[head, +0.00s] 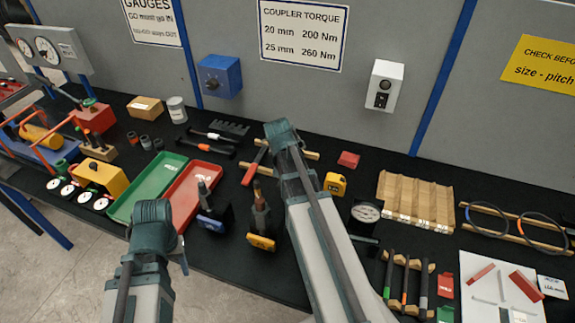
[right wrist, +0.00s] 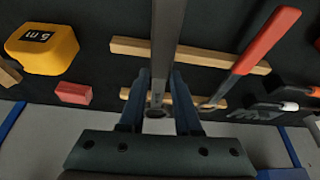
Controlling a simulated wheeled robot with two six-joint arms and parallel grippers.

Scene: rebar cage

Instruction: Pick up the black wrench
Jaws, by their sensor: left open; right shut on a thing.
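The black wrench (right wrist: 168,40), a long dark grey-black bar with a ring end, runs up the middle of the right wrist view. My right gripper (right wrist: 158,90) is shut on it near the ring end, one finger on each side. The wrench crosses over two wooden rails (right wrist: 215,57); I cannot tell whether it touches them. In the head view my right arm hides the wrench and the right fingers. My left gripper (head: 182,258) is open and empty at the table's front edge, mostly hidden by its wrist.
A red-handled wrench (head: 254,165) lies beside the held one, also in the right wrist view (right wrist: 258,50). A yellow tape measure (head: 335,184) and a red block (head: 348,160) are to the right. Green (head: 150,185) and red trays (head: 180,205) lie left.

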